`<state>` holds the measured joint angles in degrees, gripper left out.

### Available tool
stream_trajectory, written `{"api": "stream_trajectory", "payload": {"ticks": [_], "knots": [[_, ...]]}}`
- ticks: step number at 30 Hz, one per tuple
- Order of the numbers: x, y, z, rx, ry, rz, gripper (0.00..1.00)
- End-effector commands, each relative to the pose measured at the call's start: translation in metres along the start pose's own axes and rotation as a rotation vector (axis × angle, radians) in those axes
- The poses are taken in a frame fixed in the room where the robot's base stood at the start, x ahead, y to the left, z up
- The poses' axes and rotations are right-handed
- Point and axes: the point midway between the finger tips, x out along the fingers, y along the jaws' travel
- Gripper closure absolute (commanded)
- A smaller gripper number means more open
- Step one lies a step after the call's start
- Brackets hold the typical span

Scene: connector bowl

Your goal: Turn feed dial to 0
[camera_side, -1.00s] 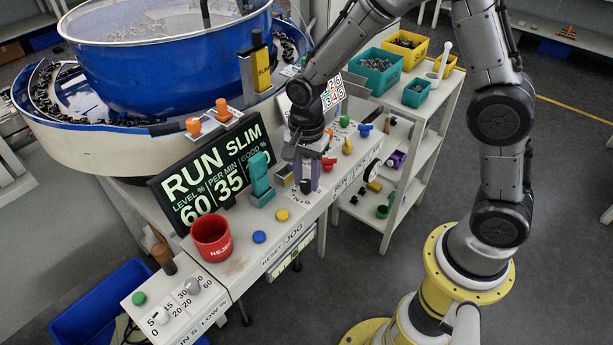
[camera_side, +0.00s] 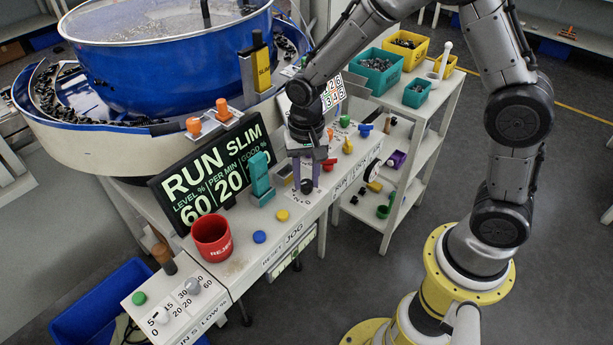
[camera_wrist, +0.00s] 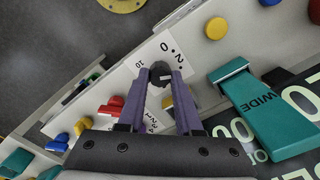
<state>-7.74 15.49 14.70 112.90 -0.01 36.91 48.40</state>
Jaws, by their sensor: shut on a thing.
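The feed dial is a small dark knob (camera_wrist: 160,74) on a white plate, with printed numbers 0, 2 and 10 showing around it in the wrist view. My gripper (camera_wrist: 159,80) points down with its two purple fingers shut on the dial, one on each side. In the side view, my gripper (camera_side: 306,176) stands over the dial (camera_side: 307,186), and the fingers hide part of its scale. A pale mark shows on the knob between the fingers, but its exact reading is unclear. The display board (camera_side: 212,178) reads RUN, SLIM, 60 and 20; its last number is partly hidden.
A teal block (camera_side: 262,180) stands left of my gripper, with yellow (camera_side: 282,215) and blue (camera_side: 259,236) buttons in front. A red cup (camera_side: 211,238) stands further left. Red, blue and green controls sit close on the right. The blue bowl feeder (camera_side: 170,60) is behind.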

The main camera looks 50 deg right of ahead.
Motion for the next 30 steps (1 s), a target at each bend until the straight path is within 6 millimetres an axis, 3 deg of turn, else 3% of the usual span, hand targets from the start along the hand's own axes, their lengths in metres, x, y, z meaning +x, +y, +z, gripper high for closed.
{"api": "stream_trajectory", "payload": {"ticks": [30], "knots": [[-0.0011, -0.0014, 0.0008, -0.952, 0.001, -0.001, 1.00]]}}
